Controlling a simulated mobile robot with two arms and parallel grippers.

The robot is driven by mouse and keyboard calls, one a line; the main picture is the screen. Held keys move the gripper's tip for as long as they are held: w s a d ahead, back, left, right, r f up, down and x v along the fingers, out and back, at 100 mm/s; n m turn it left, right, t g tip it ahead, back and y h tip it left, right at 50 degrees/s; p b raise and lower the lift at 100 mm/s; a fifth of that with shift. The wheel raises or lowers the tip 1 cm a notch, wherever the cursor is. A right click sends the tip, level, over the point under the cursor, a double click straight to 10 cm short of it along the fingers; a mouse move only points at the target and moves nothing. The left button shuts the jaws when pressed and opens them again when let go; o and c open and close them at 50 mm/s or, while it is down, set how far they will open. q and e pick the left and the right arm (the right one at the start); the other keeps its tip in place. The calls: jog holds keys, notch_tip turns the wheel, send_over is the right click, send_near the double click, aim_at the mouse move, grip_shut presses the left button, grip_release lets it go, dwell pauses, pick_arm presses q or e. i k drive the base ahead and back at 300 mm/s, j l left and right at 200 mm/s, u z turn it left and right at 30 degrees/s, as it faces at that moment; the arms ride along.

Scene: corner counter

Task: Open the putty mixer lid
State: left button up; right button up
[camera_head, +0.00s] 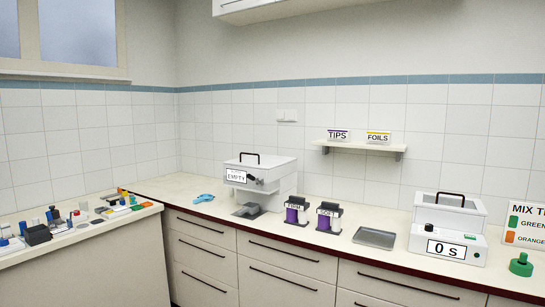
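Two white machines with dark handles on top stand on the back counter; neither label names the putty mixer. One (275,176), left of centre, reads "EMPTY" and has a dark spout-like part on its front and a grey base below. Its top lid (270,164) looks down. The other (425,243), at the right, reads "0 S" and has a black knob and a small green button. Its upper box-like cover (467,218) looks down too. Neither of my grippers is in view.
Purple-and-dark cartridges marked "FIRM" (292,215) and "SOFT" (323,217), and a grey tray (375,237), stand between the machines. A blue item (204,198) lies left, a green bottle (521,266) right. A shelf (362,145) holds "TIPS" and "FOILS" boxes. The left counter is cluttered.

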aim_at(263, 161)
jog(key=i+j, duration=0.1)
jog(key=i, duration=0.3)
jog(key=i+j+z, duration=0.15)
jog(key=i, duration=0.25)
jog(key=i+j, duration=0.15)
jog(key=i, duration=0.25)
jog(key=i+j+z, duration=0.25)
jog(key=i+j, duration=0.15)
jog(key=j, duration=0.05)
